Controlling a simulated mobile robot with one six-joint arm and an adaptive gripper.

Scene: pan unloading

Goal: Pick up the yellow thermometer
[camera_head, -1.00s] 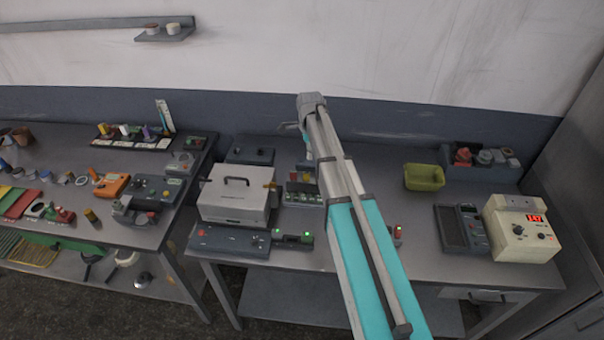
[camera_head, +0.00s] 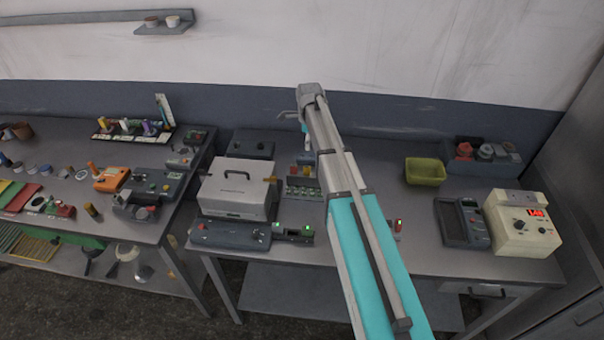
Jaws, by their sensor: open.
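I cannot pick out a yellow thermometer for certain. A small yellow upright piece (camera_head: 103,124) stands in a rack at the back of the left bench, too small to identify. My arm rises from the lower right to a bend above the middle bench, and its far part drops behind the near link.
A white lidded box (camera_head: 236,188) stands on the middle bench (camera_head: 345,262). A yellow-green tub (camera_head: 425,172) is right of my arm. A cream meter with a red display (camera_head: 524,224) stands at right. An orange device (camera_head: 112,179) is on the crowded left bench.

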